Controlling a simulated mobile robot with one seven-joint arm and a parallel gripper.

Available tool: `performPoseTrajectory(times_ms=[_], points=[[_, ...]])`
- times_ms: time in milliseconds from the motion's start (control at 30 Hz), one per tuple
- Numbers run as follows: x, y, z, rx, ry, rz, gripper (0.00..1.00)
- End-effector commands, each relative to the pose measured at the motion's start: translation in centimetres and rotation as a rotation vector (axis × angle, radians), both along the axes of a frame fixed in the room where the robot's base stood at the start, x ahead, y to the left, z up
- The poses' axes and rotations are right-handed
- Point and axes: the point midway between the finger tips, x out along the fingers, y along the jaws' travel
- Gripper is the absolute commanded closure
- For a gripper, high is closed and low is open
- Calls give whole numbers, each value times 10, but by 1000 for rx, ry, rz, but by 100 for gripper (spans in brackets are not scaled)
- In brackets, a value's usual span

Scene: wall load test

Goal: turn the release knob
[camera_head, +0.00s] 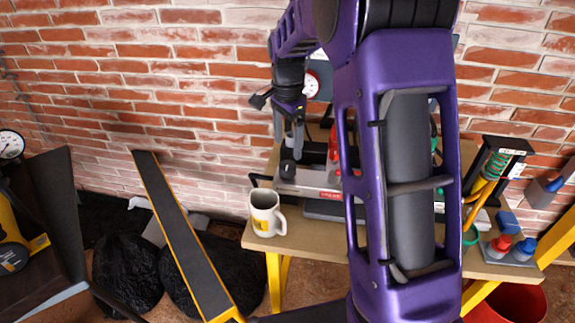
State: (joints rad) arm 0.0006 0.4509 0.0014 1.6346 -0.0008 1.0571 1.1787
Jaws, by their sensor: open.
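A small dark round knob (287,169) sits at the left end of a grey metal device (312,187) on the workbench; it looks like the release knob. My gripper (294,143) points down just above the knob, with its fingers spread. The fingertips are close to the knob, but I cannot tell whether they touch it. My purple arm covers the middle of the view and hides part of the bench and the right end of the device.
A white mug (266,213) stands at the bench's front left corner. A round gauge (311,85) is behind my gripper. A spring stand (490,177) and red and blue bottles (513,247) are on the right. A yellow-edged dark beam (185,235) leans at the left.

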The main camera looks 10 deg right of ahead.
Motion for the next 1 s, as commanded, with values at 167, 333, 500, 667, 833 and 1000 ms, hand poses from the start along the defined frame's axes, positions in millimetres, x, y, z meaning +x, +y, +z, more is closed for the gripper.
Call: performPoseTrajectory(times_ms=[167, 333, 500, 667, 833, 1000], points=[[0, 0, -39, 0, 2, -1, 14], [0, 0, -61, 1, 1, 0, 14], [0, 0, -70, 0, -1, -1, 14], [0, 0, -70, 0, -1, -1, 14], [0, 0, -70, 0, -1, -1, 24], [0, 0, -70, 0, -1, -1, 55]])
